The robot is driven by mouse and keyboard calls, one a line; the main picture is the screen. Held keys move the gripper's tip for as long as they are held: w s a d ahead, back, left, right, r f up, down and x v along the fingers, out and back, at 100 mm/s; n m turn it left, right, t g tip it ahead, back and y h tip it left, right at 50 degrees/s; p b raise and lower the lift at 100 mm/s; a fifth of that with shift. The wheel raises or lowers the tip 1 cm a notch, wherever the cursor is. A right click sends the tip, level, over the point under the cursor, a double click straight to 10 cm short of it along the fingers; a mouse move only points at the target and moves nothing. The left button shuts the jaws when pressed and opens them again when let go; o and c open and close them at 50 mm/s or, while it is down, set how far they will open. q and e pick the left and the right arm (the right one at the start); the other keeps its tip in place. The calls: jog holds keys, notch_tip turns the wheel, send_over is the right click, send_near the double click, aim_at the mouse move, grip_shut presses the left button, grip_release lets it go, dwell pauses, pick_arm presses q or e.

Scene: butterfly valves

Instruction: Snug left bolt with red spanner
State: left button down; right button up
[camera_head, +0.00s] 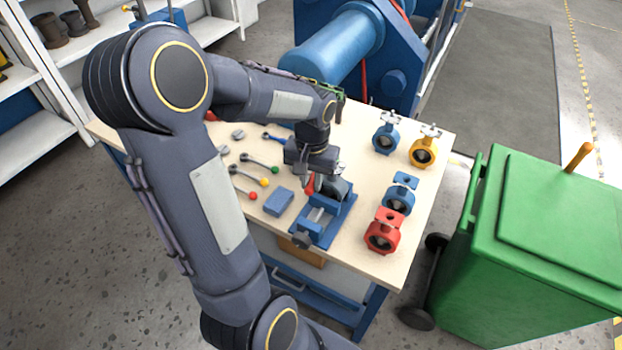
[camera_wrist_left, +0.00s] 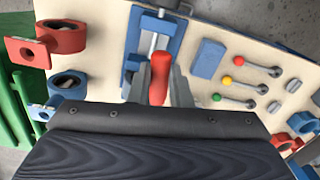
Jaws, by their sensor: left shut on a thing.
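My left gripper (camera_head: 314,178) is over the blue vise (camera_head: 318,220) near the front of the bench. In the left wrist view its fingers (camera_wrist_left: 160,88) are shut on a red handle, which I take to be the red spanner (camera_wrist_left: 160,76). Its working end is hidden. In the head view only a bit of red (camera_head: 309,186) shows below the gripper. A dark grey rounded part (camera_head: 337,188) sits at the vise, partly covered by the gripper. I cannot make out the left bolt or whether the spanner touches it.
Red (camera_head: 382,234), blue (camera_head: 399,200) and yellow (camera_head: 423,152) valves stand at the bench's right. A blue block (camera_head: 279,202) and levers with red (camera_head: 253,196), yellow and green knobs lie left of the vise. A green bin (camera_head: 540,240) stands right of the bench.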

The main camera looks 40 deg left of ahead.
pick_arm(q)
jog(key=shift+s+f, duration=0.1)
jog(key=shift+s+a+f+m+p, duration=0.1)
jog(key=shift+s+a+m+p, duration=0.15)
jog(key=shift+a+m, duration=0.6)
jog(key=shift+s+a+m+p, duration=0.2)
jog(key=shift+a+m, duration=0.5)
jog(key=shift+m, duration=0.25)
jog(key=shift+w+a+m+p, duration=0.2)
jog(key=shift+a+m+p, duration=0.1)
jog(key=shift+a+m, duration=1.15)
jog(key=shift+w+a+m+p, duration=0.25)
jog(key=shift+a+m, duration=0.95)
jog(key=shift+m, duration=0.35)
jog(key=shift+w+a+m, duration=0.25)
jog(key=shift+a+m, duration=0.25)
jog(key=shift+m, duration=0.1)
jog(key=shift+w+a+m+p, duration=0.35)
jog(key=shift+a+m, duration=0.1)
jog(key=shift+m, duration=0.15)
